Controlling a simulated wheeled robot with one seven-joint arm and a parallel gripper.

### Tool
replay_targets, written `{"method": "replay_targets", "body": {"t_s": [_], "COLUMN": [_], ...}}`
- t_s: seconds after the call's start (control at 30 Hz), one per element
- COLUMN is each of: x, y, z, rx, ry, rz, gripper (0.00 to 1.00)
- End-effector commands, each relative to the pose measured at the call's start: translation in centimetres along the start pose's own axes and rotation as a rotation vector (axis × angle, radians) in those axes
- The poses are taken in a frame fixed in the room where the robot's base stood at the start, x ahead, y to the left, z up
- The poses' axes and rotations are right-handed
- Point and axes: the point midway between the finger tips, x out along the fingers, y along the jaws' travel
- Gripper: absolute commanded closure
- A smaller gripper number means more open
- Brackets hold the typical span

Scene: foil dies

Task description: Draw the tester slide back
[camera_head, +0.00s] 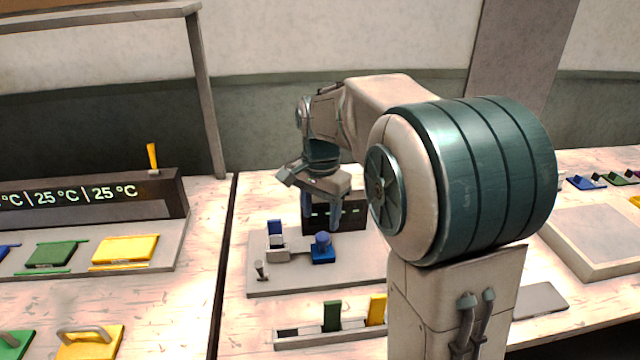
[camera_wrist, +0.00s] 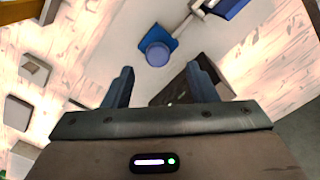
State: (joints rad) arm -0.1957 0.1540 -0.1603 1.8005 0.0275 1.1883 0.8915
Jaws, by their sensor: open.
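The tester is a grey plate (camera_head: 290,288) on the bench. On it a blue slide block with a round blue knob (camera_head: 322,241) sits on a thin rail, right of a pale holder (camera_head: 277,250) with a blue piece standing in it. A dark box (camera_head: 349,214) stands at the plate's back. My gripper (camera_head: 335,222) is open and empty, above the plate near the box. In the wrist view its fingers (camera_wrist: 160,68) are spread, and the knob (camera_wrist: 157,53) shows just beyond the gap between their tips. No contact with the knob is visible.
A short lever (camera_head: 261,271) stands at the plate's left front. In front, a rack (camera_head: 300,338) holds a green and a yellow piece. A temperature display (camera_head: 80,195) is at left, a pale tray (camera_head: 590,240) at right. My arm hides the plate's right part.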

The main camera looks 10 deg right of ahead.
Motion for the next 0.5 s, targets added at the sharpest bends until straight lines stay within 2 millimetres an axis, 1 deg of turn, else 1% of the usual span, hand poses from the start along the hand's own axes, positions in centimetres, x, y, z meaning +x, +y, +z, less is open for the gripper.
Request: {"method": "replay_targets", "body": {"t_s": [0.03, 0.2, 0.33, 0.4, 0.5], "x": [-1.4, -5.0, -7.0, -7.7, -8.2], "y": [-0.1, -0.1, -0.1, -0.1, -0.1], "z": [0.0, 0.0, 0.0, 0.0, 0.1], "rx": [-0.001, -0.001, -0.001, -0.001, -0.001], "ry": [0.003, 0.002, 0.001, 0.001, -0.001], "rz": [-0.004, -0.004, -0.003, -0.003, -0.001], "gripper": [0.48, 0.48, 0.48, 0.48, 0.48]}}
